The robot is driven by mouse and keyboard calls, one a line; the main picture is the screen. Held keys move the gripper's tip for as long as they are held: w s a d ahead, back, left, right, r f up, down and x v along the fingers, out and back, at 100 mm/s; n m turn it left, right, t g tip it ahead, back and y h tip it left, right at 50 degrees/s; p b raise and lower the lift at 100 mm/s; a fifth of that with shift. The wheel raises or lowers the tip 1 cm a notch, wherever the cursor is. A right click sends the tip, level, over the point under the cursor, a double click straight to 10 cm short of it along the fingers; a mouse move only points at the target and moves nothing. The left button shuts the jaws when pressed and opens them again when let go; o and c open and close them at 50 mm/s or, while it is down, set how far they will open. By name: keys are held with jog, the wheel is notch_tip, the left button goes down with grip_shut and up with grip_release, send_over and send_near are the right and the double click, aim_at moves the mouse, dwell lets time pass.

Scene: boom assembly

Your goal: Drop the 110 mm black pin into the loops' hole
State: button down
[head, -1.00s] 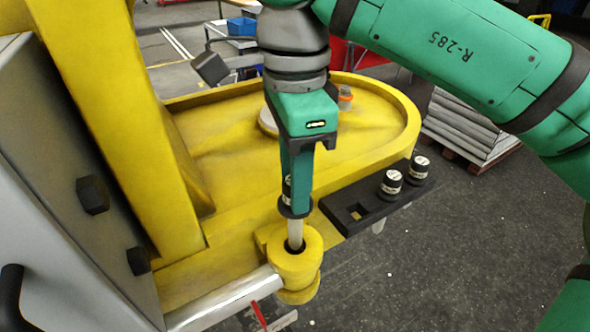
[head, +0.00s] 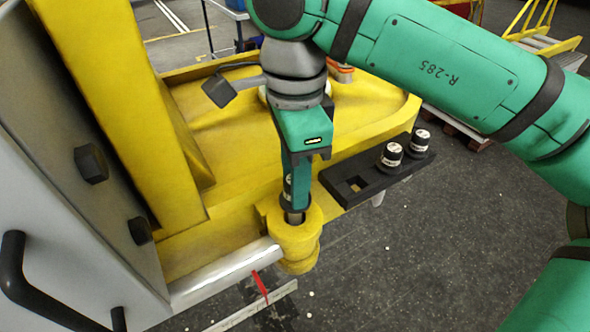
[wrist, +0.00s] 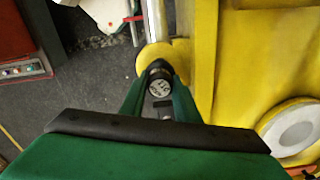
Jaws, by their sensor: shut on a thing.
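The black pin's round labelled head (wrist: 160,87) sits between my fingertips in the wrist view; the label looks like 110. My gripper (head: 296,200) is shut on the pin and points down over the yellow loops (head: 297,245). A short stretch of the pin's grey shank (head: 294,218) shows between the dark collar and the top loop, entering the hole. The shank's lower part is hidden inside the loops. In the wrist view the yellow loop (wrist: 149,55) shows just beyond the pin head.
A black holder plate (head: 345,170) to the right has an empty square hole and two other pins (head: 390,157) standing in it. A silver rod (head: 225,275) meets the loops from the left. A grey panel with dark bolts (head: 90,163) stands at left.

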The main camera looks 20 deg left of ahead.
jog(key=shift+f, duration=1.95)
jog(key=c, duration=1.3)
grip_release()
notch_tip(320, 180, up, 11)
jog(key=shift+f, duration=0.1)
jog(key=shift+s, duration=0.1)
